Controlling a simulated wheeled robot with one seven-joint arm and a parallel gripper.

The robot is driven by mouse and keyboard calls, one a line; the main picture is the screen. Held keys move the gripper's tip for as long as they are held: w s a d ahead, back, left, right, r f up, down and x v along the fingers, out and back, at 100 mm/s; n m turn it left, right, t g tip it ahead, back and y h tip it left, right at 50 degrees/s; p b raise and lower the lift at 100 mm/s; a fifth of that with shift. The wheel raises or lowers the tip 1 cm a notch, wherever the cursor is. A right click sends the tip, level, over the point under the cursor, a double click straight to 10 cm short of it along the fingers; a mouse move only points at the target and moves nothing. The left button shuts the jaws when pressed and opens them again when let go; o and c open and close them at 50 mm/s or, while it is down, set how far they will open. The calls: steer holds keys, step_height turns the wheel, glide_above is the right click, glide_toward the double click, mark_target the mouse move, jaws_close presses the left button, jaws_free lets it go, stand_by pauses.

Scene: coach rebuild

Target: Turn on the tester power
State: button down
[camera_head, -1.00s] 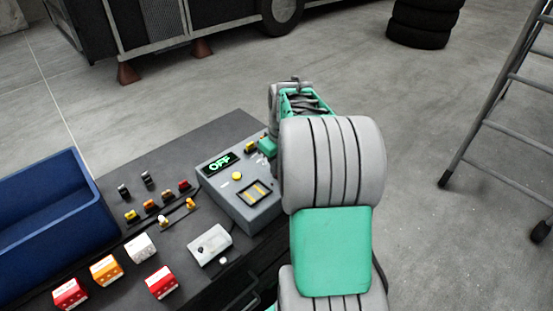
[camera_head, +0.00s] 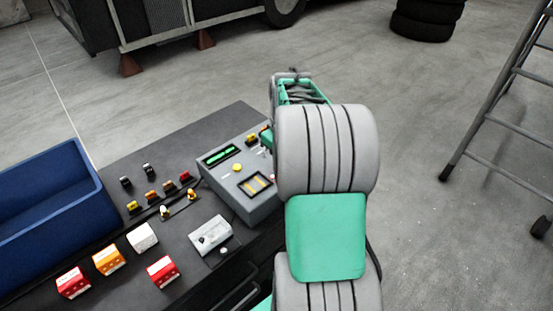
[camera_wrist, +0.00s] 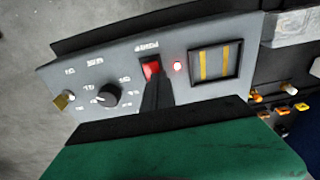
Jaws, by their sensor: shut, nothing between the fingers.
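The tester (camera_head: 226,193) is a grey box at the right end of the dark bench in the head view. Its display (camera_head: 222,156) shows a green bar-like readout. In the wrist view its panel (camera_wrist: 125,65) has a red switch (camera_wrist: 151,69) under upside-down "POWER" lettering. In the head view my arm hides most of the gripper.
A black knob (camera_wrist: 107,95) and a brass toggle (camera_wrist: 64,101) sit left of the switch in the wrist view. A blue bin (camera_head: 45,215), a small grey box (camera_head: 210,236) and several coloured blocks and connectors stand on the bench. A ladder (camera_head: 500,110) stands at right.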

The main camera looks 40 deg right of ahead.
stand_by(0.3)
step_height(320, 180, up, 14)
steer(key=w+p, duration=0.1)
steer(key=shift+w, duration=0.4)
steer(key=shift+a, duration=0.1)
